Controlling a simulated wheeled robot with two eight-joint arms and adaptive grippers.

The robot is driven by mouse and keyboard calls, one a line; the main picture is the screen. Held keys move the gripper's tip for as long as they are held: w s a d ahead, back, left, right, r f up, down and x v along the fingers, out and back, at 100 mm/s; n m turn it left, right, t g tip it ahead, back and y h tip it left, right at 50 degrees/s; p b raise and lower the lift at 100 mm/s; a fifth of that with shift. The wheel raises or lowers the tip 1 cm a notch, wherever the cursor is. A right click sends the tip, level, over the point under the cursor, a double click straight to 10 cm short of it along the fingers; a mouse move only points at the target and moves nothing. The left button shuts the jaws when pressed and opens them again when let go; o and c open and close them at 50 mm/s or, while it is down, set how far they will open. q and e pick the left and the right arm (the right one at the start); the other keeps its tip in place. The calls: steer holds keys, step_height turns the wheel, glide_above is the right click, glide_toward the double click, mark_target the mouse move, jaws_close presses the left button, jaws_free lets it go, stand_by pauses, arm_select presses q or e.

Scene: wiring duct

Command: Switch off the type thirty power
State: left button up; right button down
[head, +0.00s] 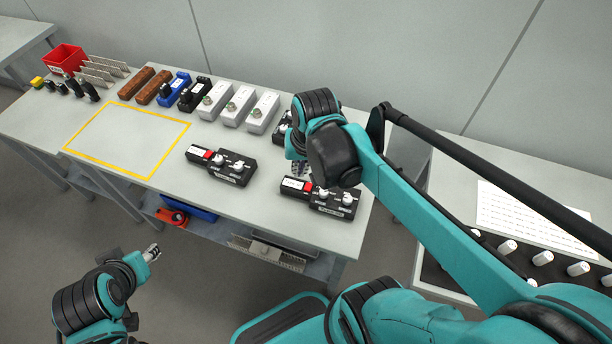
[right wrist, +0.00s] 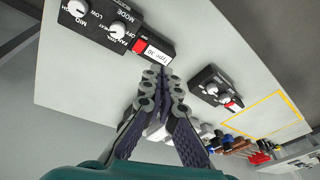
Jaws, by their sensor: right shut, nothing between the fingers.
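The black control unit labelled "Type: 30" (right wrist: 101,30) has a white label (right wrist: 154,54), a red switch (right wrist: 139,47) and white knobs. In the head view this unit (head: 331,201) lies at the table's right end. My right gripper (right wrist: 162,74) is shut and empty, its fingertips close to the unit's labelled end; I cannot tell whether they touch. In the head view the right gripper (head: 299,170) is partly hidden by its own arm. My left gripper (head: 152,252) is off the table's front; its jaw state is unclear.
A similar black unit (head: 221,165) stands to the left, and another (head: 283,127) is partly hidden behind my right arm. White boxes (head: 238,105), blue and brown parts and a red bin (head: 63,58) line the back. A yellow outline (head: 128,140) encloses clear table.

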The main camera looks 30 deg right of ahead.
mark_target(307, 193)
arm_select(q)
step_height(307, 193, up, 5)
steer(key=p, duration=0.4)
steer(key=shift+r, duration=0.2)
arm_select(e)
steer(key=w+d+r+m+g+y, duration=0.1)
steer(key=w+d+r+m+g, duration=0.1)
steer(key=w+d+m+g, duration=0.1)
steer(key=shift+w+d+m+g, duration=0.15)
steer(key=shift+d+m+g, duration=0.25)
steer(key=shift+d+m, duration=0.6)
steer(key=f+b, duration=0.1)
steer(key=f, duration=0.3)
steer(key=s+a+f+b, duration=0.1)
steer(key=f+b, duration=0.1)
steer(key=f, duration=0.3)
steer(key=f+b, duration=0.2)
steer(key=f, duration=0.2)
steer(key=shift+s+a+f, duration=0.2)
steer(key=shift+s+a, duration=0.05)
steer(key=shift+a, duration=0.05)
arm_select(q)
step_height(307, 193, down, 6)
steer(key=shift+r, duration=0.1)
arm_select(e)
steer(key=shift+f, duration=0.1)
